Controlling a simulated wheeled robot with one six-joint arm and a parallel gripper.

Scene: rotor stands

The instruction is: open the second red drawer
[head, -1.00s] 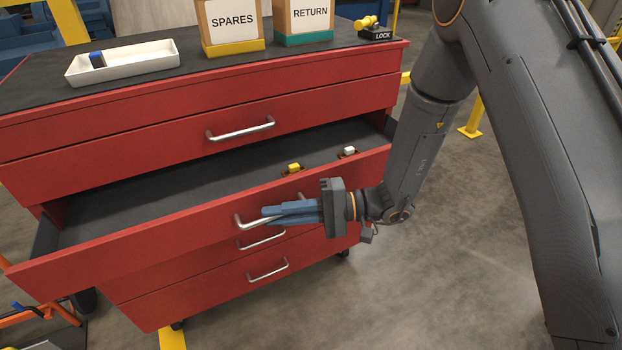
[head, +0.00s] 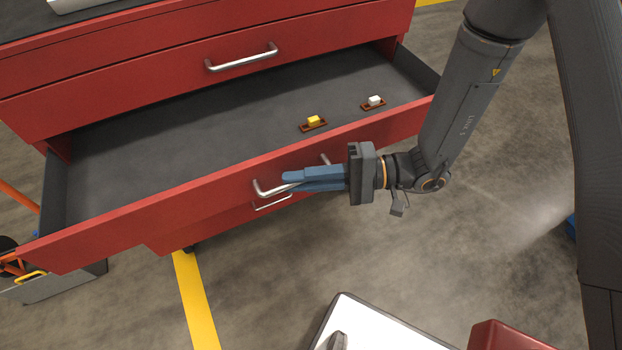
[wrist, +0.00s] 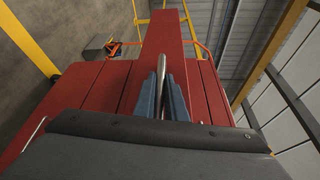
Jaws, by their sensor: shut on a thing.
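The second red drawer (head: 150,216) stands pulled out of the red cabinet, its dark inside exposed in the head view. Its front also shows in the wrist view (wrist: 168,30). My gripper (head: 290,180) is shut on the drawer's metal handle (head: 262,189). In the wrist view the blue fingers (wrist: 162,100) close on both sides of the handle bar (wrist: 164,75). Inside the drawer, a yellow block (head: 314,120) and a white block (head: 375,100) sit in small brown holders. Part of the handle is hidden behind the fingers.
The top drawer (head: 210,85) above is shut, with its own handle (head: 241,57). Another handle (head: 272,202) shows below the open drawer. An orange-framed item (head: 15,265) stands on the floor at left. Grey floor lies in front, with a yellow line (head: 196,300).

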